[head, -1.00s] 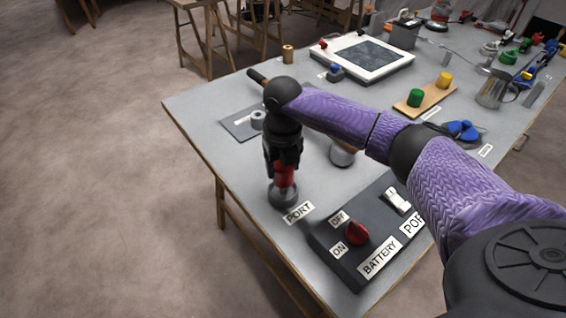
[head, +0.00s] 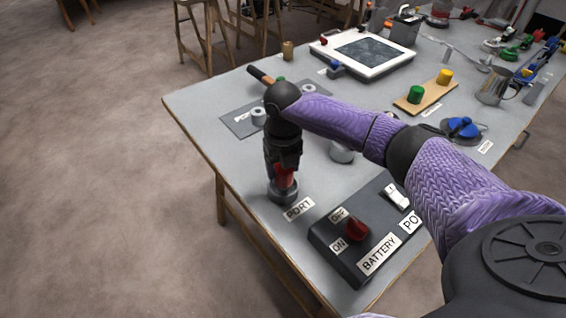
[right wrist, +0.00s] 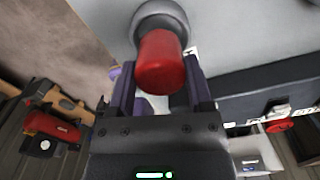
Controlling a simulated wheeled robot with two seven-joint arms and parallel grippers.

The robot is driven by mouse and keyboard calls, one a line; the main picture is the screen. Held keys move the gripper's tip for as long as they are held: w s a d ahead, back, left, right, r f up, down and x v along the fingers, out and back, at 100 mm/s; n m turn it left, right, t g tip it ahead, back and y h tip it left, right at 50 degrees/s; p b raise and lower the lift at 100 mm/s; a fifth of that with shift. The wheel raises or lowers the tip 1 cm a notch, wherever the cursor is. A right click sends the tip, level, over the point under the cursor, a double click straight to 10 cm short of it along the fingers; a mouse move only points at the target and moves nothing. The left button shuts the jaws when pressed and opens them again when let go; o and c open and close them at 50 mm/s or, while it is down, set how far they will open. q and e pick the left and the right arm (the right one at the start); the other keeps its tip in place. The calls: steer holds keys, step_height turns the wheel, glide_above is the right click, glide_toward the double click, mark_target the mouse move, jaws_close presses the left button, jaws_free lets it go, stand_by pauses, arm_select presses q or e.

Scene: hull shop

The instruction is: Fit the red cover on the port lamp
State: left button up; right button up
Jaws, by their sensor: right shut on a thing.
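The red cover (head: 285,180) is upright between the fingers of my right gripper (head: 284,172), which is shut on it. Its lower end meets the round grey base of the port lamp (head: 283,194), beside the PORT label (head: 298,209). In the right wrist view the red cover (right wrist: 161,64) stands between the two fingers (right wrist: 160,95), its far end at the grey lamp ring (right wrist: 163,20). I cannot tell whether it is fully seated. My left gripper is not in view.
A dark switch box (head: 345,265) with a red knob (head: 356,229) stands close to the right. Green (head: 415,94) and yellow (head: 444,77) covers stand on a wooden board (head: 428,97). A metal mug (head: 493,88) is farther right. The table's left edge is near the lamp.

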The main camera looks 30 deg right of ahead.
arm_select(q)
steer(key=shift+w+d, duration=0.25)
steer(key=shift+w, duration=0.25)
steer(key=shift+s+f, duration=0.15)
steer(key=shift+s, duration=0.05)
arm_select(e)
steer(key=shift+f, duration=0.35)
steer(key=shift+f, duration=0.1)
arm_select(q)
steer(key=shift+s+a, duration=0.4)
arm_select(e)
steer(key=shift+f, duration=0.1)
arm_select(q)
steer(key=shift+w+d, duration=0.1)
arm_select(e)
steer(key=shift+f, duration=0.35)
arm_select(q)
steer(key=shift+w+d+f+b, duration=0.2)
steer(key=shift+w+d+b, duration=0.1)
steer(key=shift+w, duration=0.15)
arm_select(e)
steer(key=shift+f, duration=0.15)
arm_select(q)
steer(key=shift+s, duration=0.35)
